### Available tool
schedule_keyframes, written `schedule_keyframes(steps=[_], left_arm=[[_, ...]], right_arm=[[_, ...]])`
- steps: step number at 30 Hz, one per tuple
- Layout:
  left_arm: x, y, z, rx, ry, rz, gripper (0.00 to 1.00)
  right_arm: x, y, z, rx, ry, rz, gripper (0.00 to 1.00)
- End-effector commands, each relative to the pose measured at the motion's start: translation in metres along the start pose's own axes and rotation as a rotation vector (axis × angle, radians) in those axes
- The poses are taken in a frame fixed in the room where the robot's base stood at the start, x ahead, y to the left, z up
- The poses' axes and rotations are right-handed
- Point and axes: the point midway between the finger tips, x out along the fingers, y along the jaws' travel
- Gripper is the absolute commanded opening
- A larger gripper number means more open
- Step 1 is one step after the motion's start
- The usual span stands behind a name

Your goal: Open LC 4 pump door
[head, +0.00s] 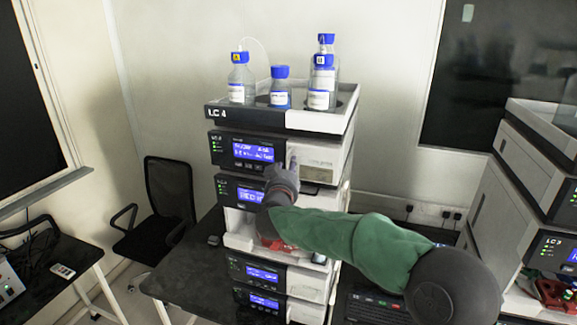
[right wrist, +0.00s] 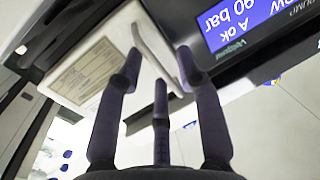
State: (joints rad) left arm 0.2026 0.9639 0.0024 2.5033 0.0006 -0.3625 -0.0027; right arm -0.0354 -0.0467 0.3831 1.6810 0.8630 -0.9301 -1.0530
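The LC 4 stack (head: 217,113) stands on a black bench in the middle of the head view. Its top module carries a blue display (head: 253,151). Right of the display is the white pump door (head: 325,155), which looks closed. In the right wrist view the white door (right wrist: 85,70) has a label and a raised handle edge (right wrist: 157,55); the display beside it reads "90 bar". My right gripper (head: 286,164) is at the door's left side. In the right wrist view its fingers (right wrist: 160,62) are spread on either side of the handle edge; contact is unclear. My left gripper is out of view.
Blue-capped bottles (head: 281,88) stand in the tray on top of the stack. Another stack, LC 3 (head: 555,245), is at the right. A black chair (head: 168,190) stands left behind the bench. My green-sleeved right arm crosses the stack's lower modules.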

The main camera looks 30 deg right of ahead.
Motion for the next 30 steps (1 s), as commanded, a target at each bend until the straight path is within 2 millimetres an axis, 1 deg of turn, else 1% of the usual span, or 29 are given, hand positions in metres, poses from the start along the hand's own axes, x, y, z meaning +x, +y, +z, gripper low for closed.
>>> schedule_keyframes(steps=[1,4,13,14,15,17,26,30], left_arm=[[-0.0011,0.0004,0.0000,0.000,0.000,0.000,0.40],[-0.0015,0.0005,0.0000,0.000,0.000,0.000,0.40],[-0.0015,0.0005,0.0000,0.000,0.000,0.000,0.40],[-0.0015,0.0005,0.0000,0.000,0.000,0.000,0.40],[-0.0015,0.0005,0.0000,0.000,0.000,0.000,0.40],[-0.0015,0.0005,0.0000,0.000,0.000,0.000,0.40],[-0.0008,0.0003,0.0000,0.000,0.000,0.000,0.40],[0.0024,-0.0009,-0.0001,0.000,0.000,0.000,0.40]], right_arm=[[0.0045,0.0006,-0.0001,-0.001,0.000,0.002,0.36],[0.0090,0.0004,0.0002,-0.001,0.000,0.001,0.36],[0.0103,0.0002,0.0003,-0.001,0.001,0.000,0.36],[0.0102,0.0002,0.0003,-0.001,0.001,0.000,0.28],[0.0102,0.0002,0.0003,0.000,0.000,0.000,0.17],[0.0102,0.0002,0.0002,0.000,0.001,0.000,0.00],[0.0096,0.0004,0.0002,0.000,0.001,-0.004,0.00],[0.0063,0.0017,-0.0003,0.003,0.003,-0.029,0.00]])
